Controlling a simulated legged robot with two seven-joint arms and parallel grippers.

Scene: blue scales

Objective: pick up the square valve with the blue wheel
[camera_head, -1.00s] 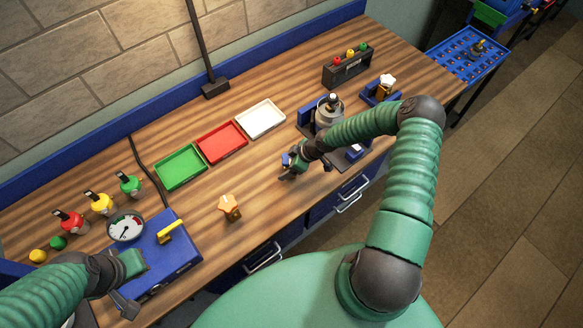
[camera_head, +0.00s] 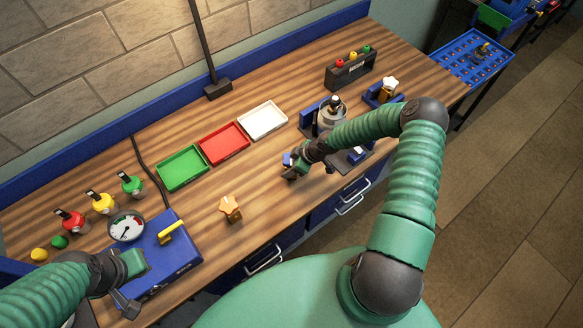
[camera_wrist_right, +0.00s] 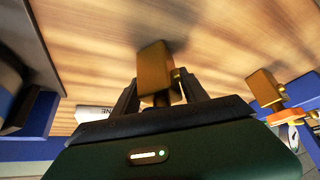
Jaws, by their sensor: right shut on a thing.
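My right gripper (camera_head: 289,171) is low over the front middle of the wooden bench. In the right wrist view its fingers (camera_wrist_right: 160,92) are shut on a square brass valve body (camera_wrist_right: 154,68). In the head view a small blue part (camera_head: 287,159) shows at these fingertips, consistent with the blue wheel; the rest of the valve is mostly hidden by the gripper. I cannot tell whether the valve touches the bench. My left gripper (camera_head: 126,304) is at the lower left, by the blue gauge box; its finger opening is unclear.
Another brass valve with an orange wheel (camera_head: 230,208) stands on the bench to the left. Green (camera_head: 183,168), red (camera_head: 223,144) and white (camera_head: 262,121) trays lie behind. A blue box with a yellow handle (camera_head: 160,255) stands left. A blue-sided fixture (camera_head: 309,119) stands right.

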